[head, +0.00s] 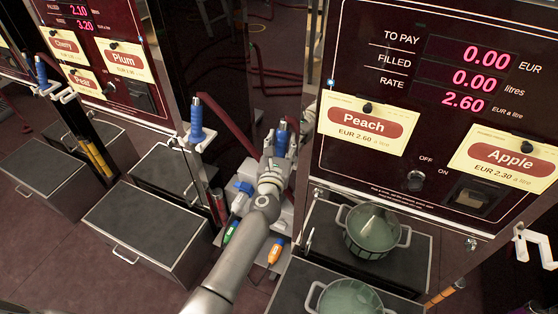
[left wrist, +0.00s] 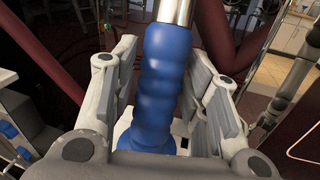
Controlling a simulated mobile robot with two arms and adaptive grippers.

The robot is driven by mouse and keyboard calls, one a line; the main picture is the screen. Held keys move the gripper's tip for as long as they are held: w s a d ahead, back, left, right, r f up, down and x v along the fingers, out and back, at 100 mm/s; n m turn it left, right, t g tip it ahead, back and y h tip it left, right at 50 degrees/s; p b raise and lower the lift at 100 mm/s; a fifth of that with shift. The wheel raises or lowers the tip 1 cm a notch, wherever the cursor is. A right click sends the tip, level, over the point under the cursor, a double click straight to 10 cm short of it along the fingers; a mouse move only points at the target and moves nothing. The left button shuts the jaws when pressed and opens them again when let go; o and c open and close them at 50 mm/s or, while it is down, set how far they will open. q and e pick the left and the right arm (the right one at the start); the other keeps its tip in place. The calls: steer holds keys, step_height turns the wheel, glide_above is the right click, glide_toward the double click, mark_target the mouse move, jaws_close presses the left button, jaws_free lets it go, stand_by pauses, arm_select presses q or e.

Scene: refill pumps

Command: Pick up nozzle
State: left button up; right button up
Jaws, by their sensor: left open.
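A nozzle with a ribbed blue grip (head: 282,139) and a metal spout stands upright beside the left edge of the Peach and Apple pump. My left gripper (head: 273,165) is at it, its arm coming up from the bottom. In the left wrist view, the blue grip (left wrist: 160,85) stands between the two open fingers of the gripper (left wrist: 163,65). Gaps show at the upper part; lower contact cannot be told. A second blue nozzle (head: 197,121) hangs in a white holder to the left, and a third (head: 41,72) farther left. My right gripper is not in view.
The Peach and Apple pump (head: 400,30) rises close on the right. A pot (head: 370,232) stands on a dark box below it, with another pot (head: 348,298) in front. Dark red hoses (head: 228,125) run behind. A grey box (head: 150,232) stands at left.

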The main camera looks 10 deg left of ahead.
arm_select(q)
steer(key=shift+c, duration=0.2)
steer(key=c, duration=0.7)
steer(key=shift+c, duration=0.8)
steer(key=shift+r, duration=0.1)
